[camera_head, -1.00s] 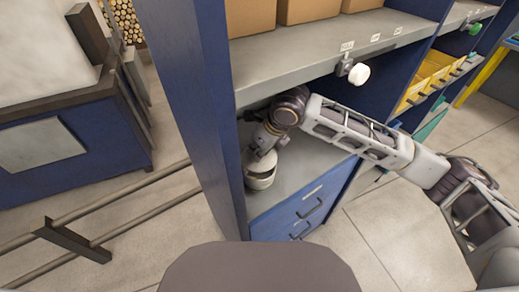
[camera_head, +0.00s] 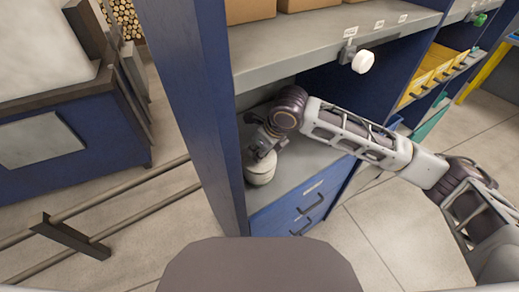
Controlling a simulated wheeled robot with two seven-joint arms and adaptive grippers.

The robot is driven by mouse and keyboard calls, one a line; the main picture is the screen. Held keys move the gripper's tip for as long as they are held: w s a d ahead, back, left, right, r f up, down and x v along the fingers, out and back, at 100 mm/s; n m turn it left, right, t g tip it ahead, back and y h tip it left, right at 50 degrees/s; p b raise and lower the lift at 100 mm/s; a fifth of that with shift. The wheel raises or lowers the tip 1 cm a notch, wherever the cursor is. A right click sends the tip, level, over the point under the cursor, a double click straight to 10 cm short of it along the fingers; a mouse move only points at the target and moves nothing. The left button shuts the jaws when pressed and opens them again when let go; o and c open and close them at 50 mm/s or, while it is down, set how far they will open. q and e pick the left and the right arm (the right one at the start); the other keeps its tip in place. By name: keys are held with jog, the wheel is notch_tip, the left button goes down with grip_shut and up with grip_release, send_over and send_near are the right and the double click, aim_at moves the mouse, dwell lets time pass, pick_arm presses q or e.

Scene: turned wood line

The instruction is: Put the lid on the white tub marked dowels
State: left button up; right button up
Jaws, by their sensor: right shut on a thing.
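The white tub (camera_head: 260,178) stands on the grey shelf surface just inside the blue upright, above the drawers. Its marking is not readable here. A pale lid (camera_head: 256,163) lies over the tub's mouth, and I see no clear dark gap between them. My right gripper (camera_head: 263,154) is at the top of the tub, shut on the lid, with its fingers small and partly hidden by the wrist. Whether the lid is fully seated I cannot tell. My left gripper is out of view.
A blue upright (camera_head: 192,120) stands close left of the tub. A grey shelf (camera_head: 300,52) with cardboard boxes (camera_head: 250,9) hangs above my right arm, and a white round knob (camera_head: 362,62) juts from its edge. Blue drawers (camera_head: 302,203) lie below.

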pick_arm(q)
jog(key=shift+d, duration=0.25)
pick_arm(e)
jog(key=shift+p, duration=0.3)
pick_arm(q)
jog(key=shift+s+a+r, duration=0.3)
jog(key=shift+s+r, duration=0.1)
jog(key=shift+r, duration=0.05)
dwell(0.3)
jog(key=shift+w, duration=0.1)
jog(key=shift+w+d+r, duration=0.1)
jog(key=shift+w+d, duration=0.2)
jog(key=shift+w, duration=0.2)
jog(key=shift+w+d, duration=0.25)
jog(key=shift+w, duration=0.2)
jog(key=shift+p, duration=0.3)
